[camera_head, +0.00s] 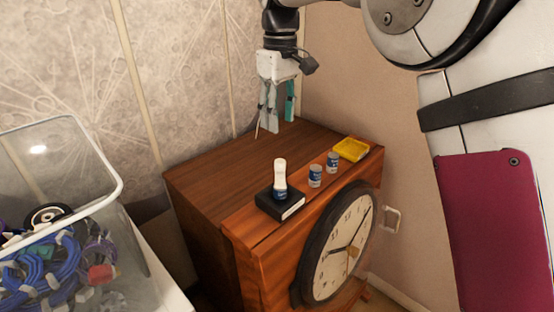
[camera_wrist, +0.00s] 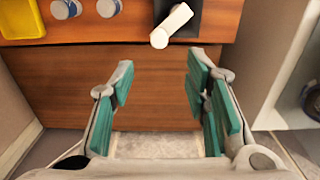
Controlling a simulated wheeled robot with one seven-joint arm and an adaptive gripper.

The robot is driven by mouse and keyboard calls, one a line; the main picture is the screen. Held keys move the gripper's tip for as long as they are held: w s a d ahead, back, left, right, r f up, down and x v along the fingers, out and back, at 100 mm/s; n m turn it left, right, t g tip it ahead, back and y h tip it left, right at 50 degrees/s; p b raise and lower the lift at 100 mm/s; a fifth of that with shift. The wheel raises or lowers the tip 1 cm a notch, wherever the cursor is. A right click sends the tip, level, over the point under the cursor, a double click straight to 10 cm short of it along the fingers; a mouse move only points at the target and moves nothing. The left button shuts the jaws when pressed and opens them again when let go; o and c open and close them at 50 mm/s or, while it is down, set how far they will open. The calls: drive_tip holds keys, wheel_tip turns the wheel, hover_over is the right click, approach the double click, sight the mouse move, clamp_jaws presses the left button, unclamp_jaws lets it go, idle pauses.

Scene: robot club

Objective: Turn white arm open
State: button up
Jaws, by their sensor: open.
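A white rounded arm-like piece (camera_head: 280,174) stands up from a blue base on a black box (camera_head: 280,204) near the front edge of the brown wooden cabinet (camera_head: 225,175). In the wrist view the white piece (camera_wrist: 172,25) is at the top, right of centre, with part of the black box (camera_wrist: 185,9) behind it. My gripper (camera_head: 277,118) points down over the back of the cabinet top, behind the white piece and apart from it. In the wrist view its teal-padded fingers (camera_wrist: 160,82) are spread with nothing between them.
Two small blue-and-grey cans (camera_head: 315,176) (camera_head: 332,162) and a yellow tray-like item (camera_head: 351,149) stand right of the black box. A round clock (camera_head: 335,245) is on the cabinet front. A clear bin of cables (camera_head: 60,140) is at left. The cabinet top's back half is clear.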

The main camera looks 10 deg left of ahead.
sight(280, 161)
wheel_tip(280, 161, down, 12)
drive_tip(key=shift+d+r+b, duration=0.1)
drive_tip(key=shift+b, duration=0.6)
clamp_jaws()
